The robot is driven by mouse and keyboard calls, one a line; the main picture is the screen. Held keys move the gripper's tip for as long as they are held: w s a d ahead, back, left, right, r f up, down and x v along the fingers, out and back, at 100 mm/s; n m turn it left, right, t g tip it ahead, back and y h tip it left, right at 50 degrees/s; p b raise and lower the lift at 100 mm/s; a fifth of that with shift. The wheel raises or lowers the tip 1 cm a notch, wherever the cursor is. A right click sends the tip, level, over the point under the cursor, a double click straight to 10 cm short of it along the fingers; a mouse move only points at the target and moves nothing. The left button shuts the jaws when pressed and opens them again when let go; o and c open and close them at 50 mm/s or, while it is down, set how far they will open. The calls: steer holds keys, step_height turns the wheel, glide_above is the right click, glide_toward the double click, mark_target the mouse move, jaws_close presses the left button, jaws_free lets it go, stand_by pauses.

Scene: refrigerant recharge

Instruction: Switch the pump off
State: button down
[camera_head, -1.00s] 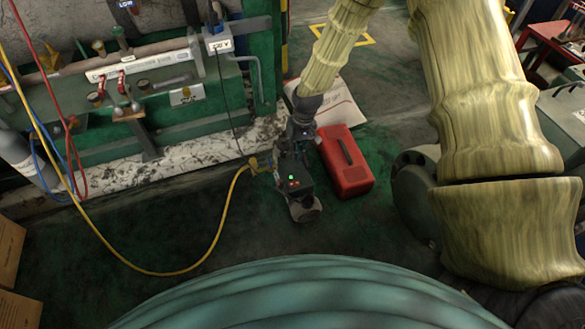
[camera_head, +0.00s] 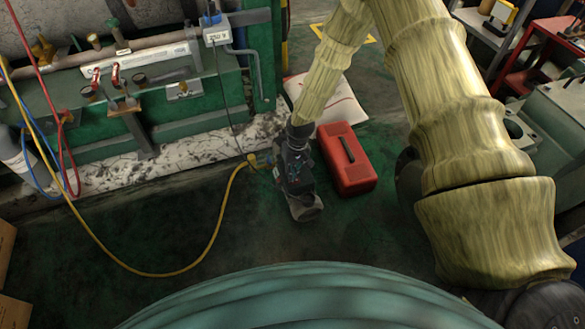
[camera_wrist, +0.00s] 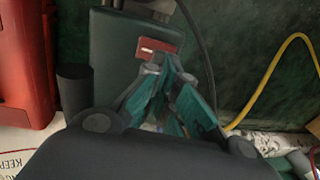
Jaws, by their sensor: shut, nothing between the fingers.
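The pump (camera_head: 305,208) stands on the floor in the head view, mostly covered by my gripper (camera_head: 293,172). In the wrist view, the pump (camera_wrist: 112,50) shows as a dark grey-green housing with a red rocker switch (camera_wrist: 160,47) bearing a white mark. My gripper (camera_wrist: 165,66) is shut and empty, its teal fingers meeting in a point at the lower edge of the switch. I cannot tell whether the tips touch it. The indicator light is not visible from the head view.
A red toolbox (camera_head: 347,160) stands just right of the pump; its side also shows in the wrist view (camera_wrist: 25,65). A yellow hose (camera_head: 215,230) runs from the pump across the floor to the left. A white sack (camera_head: 335,103) lies behind.

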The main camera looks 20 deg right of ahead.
steer(key=shift+a+f+h+p, duration=0.15)
steer(key=shift+f+h+p, duration=0.25)
steer(key=shift+f, duration=0.1)
stand_by(0.4)
steer(key=shift+s, duration=0.1)
steer(key=shift+d+r+p, duration=0.1)
steer(key=shift+d+p, duration=0.35)
steer(key=shift+d, duration=0.35)
step_height(320, 180, up, 14)
steer(key=d+p, duration=0.2)
steer(key=p, duration=0.4)
stand_by(0.3)
stand_by(0.4)
